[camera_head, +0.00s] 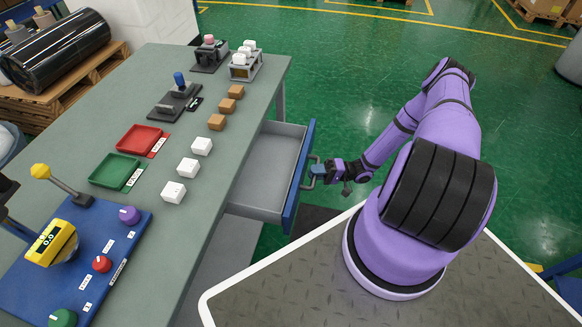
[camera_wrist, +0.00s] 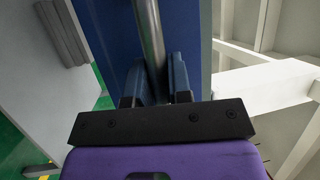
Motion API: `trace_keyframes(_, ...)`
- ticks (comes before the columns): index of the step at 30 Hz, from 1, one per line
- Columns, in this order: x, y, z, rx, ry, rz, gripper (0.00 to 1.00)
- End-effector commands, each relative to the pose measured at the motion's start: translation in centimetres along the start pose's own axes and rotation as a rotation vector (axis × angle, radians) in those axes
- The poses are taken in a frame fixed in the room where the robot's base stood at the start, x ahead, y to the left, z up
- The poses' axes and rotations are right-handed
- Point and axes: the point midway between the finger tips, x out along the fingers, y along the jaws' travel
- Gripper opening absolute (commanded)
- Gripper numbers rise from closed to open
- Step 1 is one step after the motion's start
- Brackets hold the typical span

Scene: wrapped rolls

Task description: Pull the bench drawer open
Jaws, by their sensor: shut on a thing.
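The bench drawer (camera_head: 268,172) stands pulled out from the side of the bench, its grey inside empty and open to view. Its blue front (camera_head: 301,180) faces right, toward my arm. A metal bar handle (camera_head: 308,172) is on that front. My gripper (camera_head: 318,171) is at the handle, with its fingers shut on it. In the wrist view the handle bar (camera_wrist: 150,40) runs between the two blue fingers of my gripper (camera_wrist: 154,82), against the blue drawer front (camera_wrist: 105,30). The fingers hide part of the handle.
The grey-green bench top (camera_head: 150,230) holds white blocks (camera_head: 188,167), brown blocks (camera_head: 228,105), a red tray (camera_head: 140,139), a green tray (camera_head: 114,171) and a blue control panel (camera_head: 120,230). Green floor (camera_head: 350,60) is clear beyond my arm.

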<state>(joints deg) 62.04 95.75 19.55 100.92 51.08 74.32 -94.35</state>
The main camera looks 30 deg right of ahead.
Motion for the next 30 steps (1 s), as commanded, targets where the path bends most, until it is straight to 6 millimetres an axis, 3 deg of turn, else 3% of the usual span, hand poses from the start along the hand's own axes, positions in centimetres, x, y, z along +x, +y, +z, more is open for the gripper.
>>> trace_keyframes(3, -2.8, -0.5, 1.1, -0.001, 0.003, 0.003, 0.0)
trace_keyframes(9, -5.5, -1.1, 2.2, 0.0, 0.001, 0.003, 0.0)
trace_keyframes(15, -6.7, -1.3, 2.7, 0.0, 0.0, 0.003, 0.0)
trace_keyframes(26, -6.7, -1.3, 2.7, 0.0, 0.0, 0.002, 0.0)
trace_keyframes(27, -6.7, -1.3, 2.7, 0.0, 0.0, 0.002, 0.28)
trace_keyframes(29, -6.7, -1.3, 2.7, 0.0, 0.0, 0.002, 0.42)
trace_keyframes(30, -6.7, -1.3, 2.7, 0.0, 0.0, 0.002, 0.43)
